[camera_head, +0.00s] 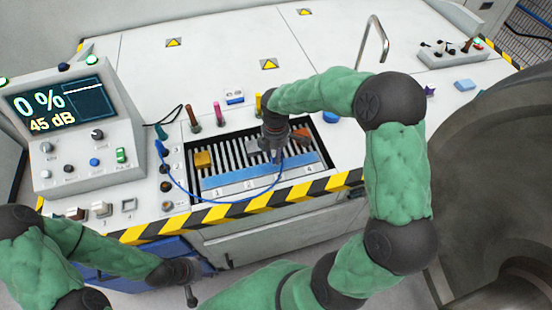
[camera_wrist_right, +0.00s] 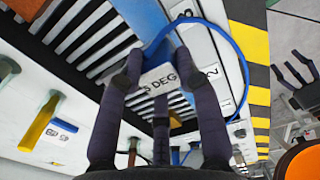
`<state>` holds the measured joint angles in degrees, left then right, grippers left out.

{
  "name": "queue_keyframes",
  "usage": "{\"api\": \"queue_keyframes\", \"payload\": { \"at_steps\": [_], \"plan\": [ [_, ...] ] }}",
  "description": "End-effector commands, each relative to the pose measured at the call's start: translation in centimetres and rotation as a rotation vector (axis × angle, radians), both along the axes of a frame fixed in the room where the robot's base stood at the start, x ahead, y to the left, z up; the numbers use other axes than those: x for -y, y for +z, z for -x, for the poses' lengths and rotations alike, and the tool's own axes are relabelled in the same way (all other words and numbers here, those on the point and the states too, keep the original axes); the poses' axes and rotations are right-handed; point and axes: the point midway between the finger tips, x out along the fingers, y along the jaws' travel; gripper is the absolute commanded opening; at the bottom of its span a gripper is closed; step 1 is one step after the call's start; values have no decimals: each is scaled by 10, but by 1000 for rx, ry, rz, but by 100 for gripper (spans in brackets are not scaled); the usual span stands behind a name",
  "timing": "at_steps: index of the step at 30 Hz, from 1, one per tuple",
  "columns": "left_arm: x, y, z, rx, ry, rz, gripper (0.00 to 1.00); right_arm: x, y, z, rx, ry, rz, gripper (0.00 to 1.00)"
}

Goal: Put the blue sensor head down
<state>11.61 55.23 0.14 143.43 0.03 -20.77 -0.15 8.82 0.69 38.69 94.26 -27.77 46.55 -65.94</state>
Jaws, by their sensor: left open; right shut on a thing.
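My right gripper (camera_head: 277,150) hangs low over the slatted recess, and its fingers (camera_wrist_right: 160,88) are shut on the blue sensor head (camera_wrist_right: 160,76). In the right wrist view the head shows a pale face with a partly covered label ending in "DEG". In the head view my gripper mostly hides it. A blue cable (camera_head: 208,199) loops from the panel's left side to the held head. I cannot tell whether the head touches the slats. My left gripper (camera_head: 190,287) is open and empty, low at the front left; it also shows in the right wrist view (camera_wrist_right: 295,72).
A numbered blue strip (camera_head: 235,182) lies along the recess's front. A yellow block (camera_head: 203,160) and an orange block (camera_head: 301,137) sit at the slats' left and right. Coloured handles stand behind. A display console (camera_head: 75,120) is at left, and a large grey wheel (camera_head: 490,180) is at right.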

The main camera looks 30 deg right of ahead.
Motion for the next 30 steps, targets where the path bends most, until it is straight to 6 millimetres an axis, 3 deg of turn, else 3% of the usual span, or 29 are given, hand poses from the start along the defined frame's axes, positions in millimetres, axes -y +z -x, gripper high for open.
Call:
{"api": "queue_keyframes", "payload": {
  "at_steps": [9,21,22,24,30],
  "plan": [
    [0,-15,0,0,0,0,58,4,-38,-4,-1,1,1,0],
    [0,-15,0,0,0,0,58,4,-41,-4,-1,0,0,0],
    [0,-15,0,0,0,0,58,4,-41,-4,-1,0,0,43],
    [0,-15,0,0,0,0,58,4,-41,-4,-1,0,0,58],
    [0,-15,0,0,0,0,58,4,-40,-4,-1,0,0,58]
  ]
}}
